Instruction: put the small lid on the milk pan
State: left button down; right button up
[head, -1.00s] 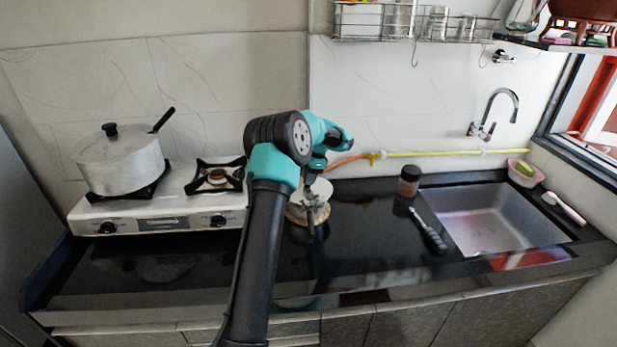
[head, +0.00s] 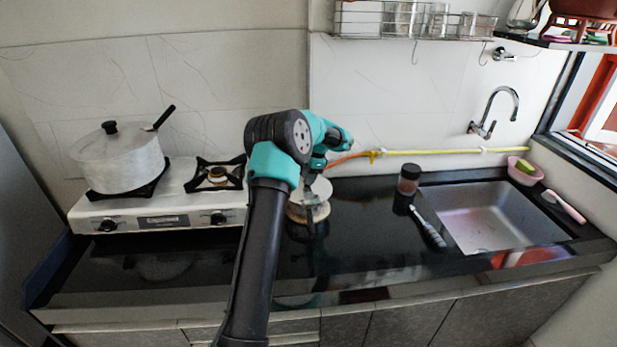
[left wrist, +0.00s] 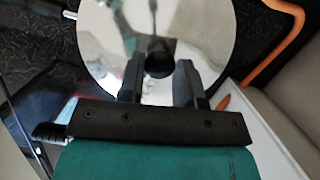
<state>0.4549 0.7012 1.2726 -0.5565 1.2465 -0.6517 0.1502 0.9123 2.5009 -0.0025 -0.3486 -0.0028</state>
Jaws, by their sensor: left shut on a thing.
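The small lid (left wrist: 105,50) is a shiny round metal disc with a dark knob (left wrist: 158,65), seen from above in the left wrist view. My left gripper (left wrist: 160,72) is shut on that knob, with one finger on each side. In the head view the lid (head: 323,188) sits at the top of the small milk pan (head: 301,213), on the counter right of the stove. My arm hides part of both, and I cannot tell whether the lid touches the rim. My right gripper is not in view.
A large lidded pot (head: 122,160) stands on the left burner of the white stove (head: 160,222). The counter in front of the pan is mostly clear.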

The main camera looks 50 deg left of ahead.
pick_arm(q)
jog(key=shift+d+f, duration=0.1)
jog(key=shift+f, duration=0.25)
jog(key=c, duration=1.1)
grip_release()
jog(key=o, duration=0.4)
jog(key=shift+r, duration=0.1)
jog(key=shift+r, duration=0.1)
jog(key=v, duration=1.7)
jog(key=shift+w+r, duration=0.1)
jog(key=shift+w, duration=0.1)
